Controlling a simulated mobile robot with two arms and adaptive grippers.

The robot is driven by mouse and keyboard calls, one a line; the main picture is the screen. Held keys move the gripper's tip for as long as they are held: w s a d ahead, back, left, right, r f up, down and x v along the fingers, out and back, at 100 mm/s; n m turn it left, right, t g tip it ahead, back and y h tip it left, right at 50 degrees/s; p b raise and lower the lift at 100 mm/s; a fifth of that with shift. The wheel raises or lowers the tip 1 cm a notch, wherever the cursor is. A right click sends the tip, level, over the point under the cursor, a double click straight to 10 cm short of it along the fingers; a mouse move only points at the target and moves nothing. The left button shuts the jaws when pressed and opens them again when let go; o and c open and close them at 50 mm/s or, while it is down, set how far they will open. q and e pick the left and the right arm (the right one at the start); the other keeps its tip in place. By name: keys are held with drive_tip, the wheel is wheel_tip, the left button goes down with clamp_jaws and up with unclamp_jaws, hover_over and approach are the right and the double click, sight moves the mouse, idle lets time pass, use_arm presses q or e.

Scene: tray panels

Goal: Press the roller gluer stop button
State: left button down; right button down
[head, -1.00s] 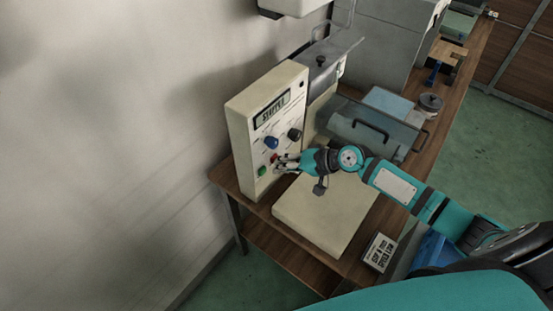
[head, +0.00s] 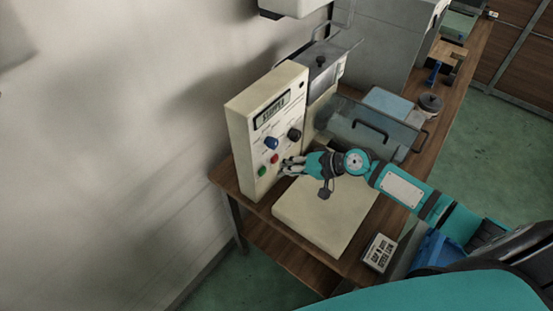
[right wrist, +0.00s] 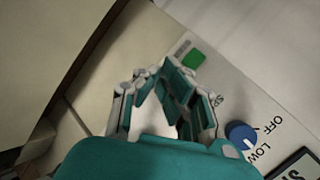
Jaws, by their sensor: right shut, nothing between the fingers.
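The roller gluer's cream control panel (head: 247,128) stands upright on the wooden bench by the wall. The red button (head: 275,158) shows low on its face, right of the green button (head: 262,171). My right gripper (head: 284,168) is shut and empty, its fingertips close to the panel just right of the red button, with a small gap. In the right wrist view my right gripper (right wrist: 158,74) has its fingers brought together, the green button (right wrist: 194,59) beyond them; the red button is hidden there. My left gripper is not in view.
A blue knob (head: 271,142) and a black knob (head: 294,134) sit above the buttons, under a small display (head: 272,109) with hard-to-read text. A clear cover with a black handle (head: 371,128) is to the right. A flat cream plate (head: 318,222) lies below my gripper.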

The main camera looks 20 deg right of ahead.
drive_tip(key=s+d, duration=0.1)
drive_tip(key=s, duration=0.2)
drive_tip(key=s+d, duration=0.1)
drive_tip(key=shift+s+d, duration=0.15)
drive_tip(key=shift+d, duration=0.15)
idle(1.0)
